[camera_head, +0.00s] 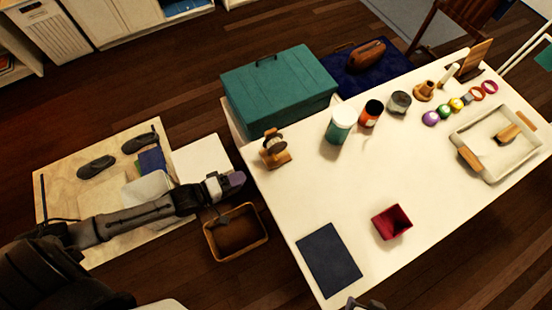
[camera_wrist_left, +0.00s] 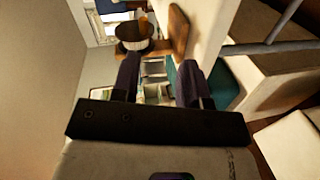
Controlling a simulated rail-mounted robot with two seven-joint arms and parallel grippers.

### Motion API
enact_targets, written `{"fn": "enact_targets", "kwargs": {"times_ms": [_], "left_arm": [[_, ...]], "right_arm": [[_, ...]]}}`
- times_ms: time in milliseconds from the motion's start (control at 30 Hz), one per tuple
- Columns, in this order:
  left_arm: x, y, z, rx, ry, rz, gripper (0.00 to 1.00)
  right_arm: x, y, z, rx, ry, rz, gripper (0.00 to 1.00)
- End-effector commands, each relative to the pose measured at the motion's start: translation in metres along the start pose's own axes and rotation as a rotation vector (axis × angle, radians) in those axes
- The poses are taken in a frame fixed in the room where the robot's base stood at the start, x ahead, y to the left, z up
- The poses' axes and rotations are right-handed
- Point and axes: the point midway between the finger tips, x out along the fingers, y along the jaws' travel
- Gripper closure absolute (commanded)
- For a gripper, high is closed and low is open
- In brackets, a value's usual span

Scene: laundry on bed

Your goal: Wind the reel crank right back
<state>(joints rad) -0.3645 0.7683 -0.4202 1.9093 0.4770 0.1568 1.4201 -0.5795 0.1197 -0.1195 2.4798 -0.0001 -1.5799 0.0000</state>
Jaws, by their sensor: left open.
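The likely reel is a small wooden stand with a dark round wheel (camera_head: 273,144) near the left edge of the white table in the head view. Its crank is too small to make out. My left gripper (camera_head: 237,180) is left of the table edge, below and to the left of the reel in the picture, apart from it. In the left wrist view its two dark fingers (camera_wrist_left: 158,78) are spread with nothing held between them. A dark round object (camera_wrist_left: 133,32) shows beyond them; I cannot tell if it is the reel. A grey part at the bottom edge may be my right gripper (camera_head: 364,304), mostly cut off.
The white table (camera_head: 290,215) also holds a teal-white canister (camera_head: 341,125), an orange jar (camera_head: 371,113), a red box (camera_head: 391,222), a dark mat (camera_head: 329,260) and a tray (camera_head: 485,165). A teal chest (camera_head: 278,88) stands behind; a brown bin (camera_head: 236,232) is below my left gripper.

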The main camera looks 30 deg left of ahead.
Motion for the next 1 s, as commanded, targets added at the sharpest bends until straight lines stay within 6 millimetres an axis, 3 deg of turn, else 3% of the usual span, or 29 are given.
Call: {"fn": "enact_targets", "kwargs": {"times_ms": [200,367,800,1000], "left_arm": [[-0.002,0.009,-0.007,-0.149,0.017,0.1,0.59],[0.013,0.012,-0.009,-0.166,0.019,0.116,0.59],[0.092,0.021,-0.01,-0.163,0.018,0.114,0.59],[0.117,0.023,-0.011,-0.163,0.018,0.112,0.59]], "right_arm": [[0.001,-0.002,0.001,0.004,-0.001,-0.004,0.28],[0.002,-0.002,0.001,0.004,-0.001,-0.005,0.28],[0.006,0.0,0.003,-0.002,-0.002,0.0,0.28],[0.008,0.001,0.004,-0.006,-0.002,0.003,0.28]]}}
